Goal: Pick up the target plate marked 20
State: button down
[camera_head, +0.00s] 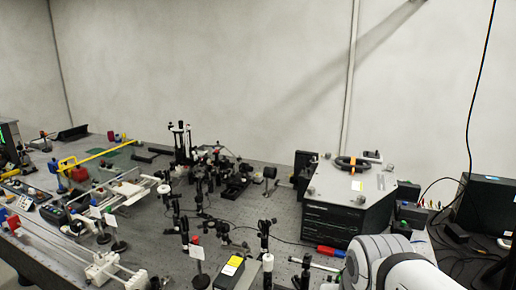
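I cannot make out a plate marked 20, as any markings are too small to read. Small white plates on posts stand on the bench: one (196,252) near the front middle, and another (111,220) at the left front. My gripper is not in view; only a white link of my arm shows at the bottom right.
The dark optical bench (150,222) is crowded with black posts and mounts. A grey-topped instrument box (352,184) stands at the right. A yellow bar (100,153) lies at the back left. A red and blue tool (331,251) lies near my arm. A black cable hangs at the right.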

aim_at(118, 247)
jog(key=u, duration=2.9)
jog(key=i, duration=3.25)
jog(key=z, duration=0.5)
